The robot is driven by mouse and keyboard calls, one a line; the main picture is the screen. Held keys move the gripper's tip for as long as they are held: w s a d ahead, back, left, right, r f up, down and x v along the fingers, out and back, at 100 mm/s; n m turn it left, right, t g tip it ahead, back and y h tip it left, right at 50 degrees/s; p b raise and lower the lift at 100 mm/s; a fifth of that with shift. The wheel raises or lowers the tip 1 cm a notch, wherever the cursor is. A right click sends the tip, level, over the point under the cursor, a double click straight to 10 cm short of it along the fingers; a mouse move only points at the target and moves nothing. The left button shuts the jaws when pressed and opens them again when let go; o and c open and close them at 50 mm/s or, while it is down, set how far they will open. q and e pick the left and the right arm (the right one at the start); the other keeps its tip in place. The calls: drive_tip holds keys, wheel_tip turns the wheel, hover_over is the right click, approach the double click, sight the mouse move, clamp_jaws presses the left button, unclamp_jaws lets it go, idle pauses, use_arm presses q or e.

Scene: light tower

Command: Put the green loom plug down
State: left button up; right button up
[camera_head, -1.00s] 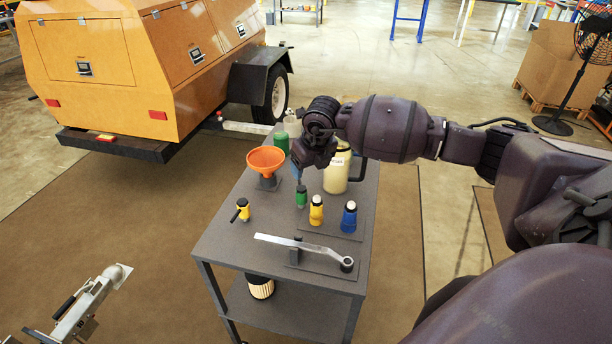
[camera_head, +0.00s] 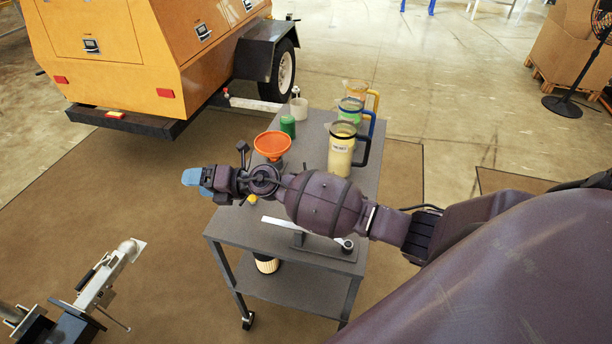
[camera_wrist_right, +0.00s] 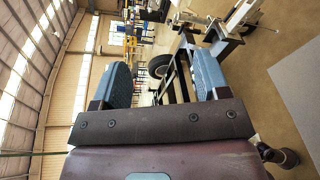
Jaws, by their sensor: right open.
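My right gripper (camera_head: 196,178) reaches left across the table, with its blue fingertips out past the table's left edge. In the right wrist view its two blue fingers (camera_wrist_right: 160,82) stand wide apart with nothing between them. The green loom plug is not visible now; my right arm covers the middle of the table where it stood upright earlier. My left gripper is not in view.
The grey table (camera_head: 240,232) holds an orange funnel (camera_head: 272,144), a green container (camera_head: 288,126), several jugs including a cream one (camera_head: 341,150), and a long metal lever (camera_head: 283,225). A yellow trailer (camera_head: 130,50) stands behind left. A metal coupling (camera_head: 108,275) is at lower left.

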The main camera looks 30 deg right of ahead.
drive_tip(key=w+d+f+m+t+h+p, duration=0.1)
drive_tip(key=w+d+m+t+h, duration=0.15)
drive_tip(key=d+m+h, duration=0.35)
drive_tip(key=w+d+f+m+t+h, duration=0.2)
drive_tip(key=m+t+h, duration=0.2)
drive_tip(key=h, duration=0.4)
drive_tip(key=s+d+f+g+h, duration=0.2)
drive_tip(key=d+g+h, duration=0.1)
drive_tip(key=d, duration=0.2)
drive_tip(key=s+d+f+g+h, duration=0.2)
drive_tip(key=d+f+g+h, duration=0.1)
drive_tip(key=d+g, duration=0.1)
drive_tip(key=s+d+f+g+h, duration=0.2)
drive_tip(key=d+f+g+h, duration=0.1)
drive_tip(key=d, duration=0.4)
drive_tip(key=shift+s+f+n+g+h, duration=0.1)
drive_tip(key=shift+s+n+g+h, duration=0.2)
drive_tip(key=shift+g+h, duration=0.35)
drive_tip(key=shift+x, duration=2.7)
drive_tip(key=shift+s+d, duration=0.15)
drive_tip(key=shift+s, duration=0.05)
drive_tip(key=shift+c, duration=0.4)
